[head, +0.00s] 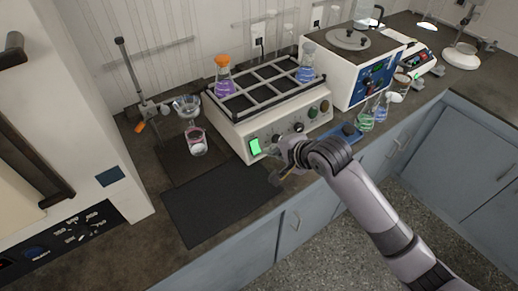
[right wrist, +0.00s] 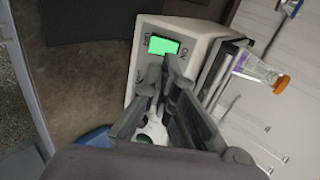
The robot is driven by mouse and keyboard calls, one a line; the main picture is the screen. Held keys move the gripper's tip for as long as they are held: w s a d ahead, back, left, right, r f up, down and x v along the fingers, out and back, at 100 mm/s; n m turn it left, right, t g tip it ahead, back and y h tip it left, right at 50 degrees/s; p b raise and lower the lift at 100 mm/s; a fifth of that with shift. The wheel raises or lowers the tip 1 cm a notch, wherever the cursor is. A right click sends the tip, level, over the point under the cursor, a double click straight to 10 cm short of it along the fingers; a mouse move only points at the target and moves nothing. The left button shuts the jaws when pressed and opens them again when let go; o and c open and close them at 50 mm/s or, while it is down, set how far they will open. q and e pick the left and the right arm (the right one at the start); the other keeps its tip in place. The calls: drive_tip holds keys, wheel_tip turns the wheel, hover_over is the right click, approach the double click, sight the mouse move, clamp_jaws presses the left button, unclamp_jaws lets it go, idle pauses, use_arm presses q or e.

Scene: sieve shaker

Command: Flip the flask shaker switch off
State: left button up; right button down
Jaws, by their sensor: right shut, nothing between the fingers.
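The flask shaker (head: 230,128) is a cream box with a dark rack on top, on the bench in the middle of the head view. Its switch (head: 255,147) is a lit green rectangle on the left of the front panel. The switch also shows in the right wrist view (right wrist: 163,46), with lettering beside it. My right gripper (head: 285,150) is shut and empty in front of the panel, just right of the switch. In the right wrist view its fingers (right wrist: 168,75) end close to the switch; I cannot tell whether they touch. My left gripper is not in view.
An orange-stoppered purple flask (head: 223,78) and a blue flask (head: 306,66) stand in the rack. A white-and-blue instrument (head: 352,70) stands to the right. Green flasks (head: 366,119) stand near the front edge. A black mat (head: 215,205) lies clear in front.

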sight(253, 145)
drive_tip(key=x, duration=0.9)
drive_tip(key=shift+s, duration=0.1)
drive_tip(key=shift+a+f+t+b, duration=0.1)
drive_tip(key=shift+f+t+b, duration=0.2)
drive_tip(key=shift+f, duration=0.2)
drive_tip(key=shift+s+f+t+y+b, duration=0.1)
drive_tip(key=shift+f+t+y+b, duration=0.1)
drive_tip(key=shift+t+y+b, duration=0.45)
drive_tip(key=shift+w+a+r+p, duration=0.1)
drive_tip(key=shift+w+r+p, duration=0.05)
drive_tip(key=shift+r+p, duration=0.55)
drive_tip(key=shift+w+r+p, duration=0.2)
drive_tip(key=shift+r+p, duration=0.5)
drive_tip(key=shift+r, duration=0.05)
drive_tip(key=shift+f, duration=0.15)
